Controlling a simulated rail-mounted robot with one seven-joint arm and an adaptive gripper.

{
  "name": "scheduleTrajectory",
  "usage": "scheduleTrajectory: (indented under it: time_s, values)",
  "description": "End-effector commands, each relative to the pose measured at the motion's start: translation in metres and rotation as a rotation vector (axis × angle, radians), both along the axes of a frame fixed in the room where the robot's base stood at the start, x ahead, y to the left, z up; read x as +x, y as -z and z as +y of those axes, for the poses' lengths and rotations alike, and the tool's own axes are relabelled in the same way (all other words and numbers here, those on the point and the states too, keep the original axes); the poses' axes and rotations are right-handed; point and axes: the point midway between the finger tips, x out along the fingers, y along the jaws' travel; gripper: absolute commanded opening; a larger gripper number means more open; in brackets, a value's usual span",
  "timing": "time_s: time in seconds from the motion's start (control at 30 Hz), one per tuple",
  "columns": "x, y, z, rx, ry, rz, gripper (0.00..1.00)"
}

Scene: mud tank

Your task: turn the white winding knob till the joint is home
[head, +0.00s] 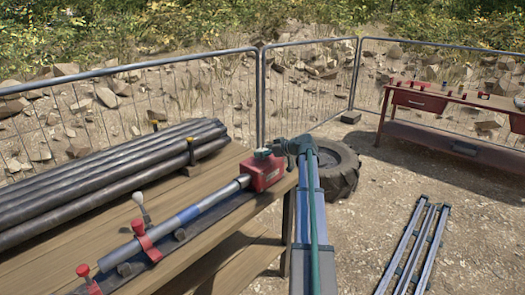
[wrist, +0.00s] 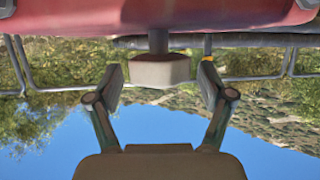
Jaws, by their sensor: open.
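The white winding knob (wrist: 160,70) is a pale block on a short dark shaft from the red housing, which fills the top of the wrist view (wrist: 220,15). My gripper (wrist: 162,78) is open, with one finger on each side of the knob and a visible gap on both sides. In the head view the red housing (head: 266,177) sits at the bench's right end, and my gripper (head: 272,150) is beside its top, largely hiding the knob. A silver rod (head: 216,198) runs from the housing into a blue sleeve (head: 184,218) and a grey pipe (head: 124,255).
Red clamps (head: 145,241) and a white-ended lever (head: 139,200) stand along the pipe. Dark pipes (head: 100,178) are stacked behind on the wooden bench (head: 225,240). A tyre (head: 338,168), mesh fence, red-drawered table (head: 430,103) and metal rails (head: 412,250) lie beyond.

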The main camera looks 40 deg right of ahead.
Motion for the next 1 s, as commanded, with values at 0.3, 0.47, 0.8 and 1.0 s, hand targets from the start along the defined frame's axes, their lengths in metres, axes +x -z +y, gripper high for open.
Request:
scheduleTrajectory:
  time_s: [0.3, 0.47, 0.8, 1.0]
  values:
    - [0.0063, 0.0028, 0.0022, 0.0, 0.0, 0.0, 0.8]
    - [0.0061, 0.0028, 0.002, 0.0, 0.0, 0.0, 0.69]
    - [0.0059, 0.0028, 0.0021, 0.0, 0.0, 0.0, 0.2]
    - [0.0054, 0.0037, 0.0028, 0.0, 0.018, 0.0, 0.2]
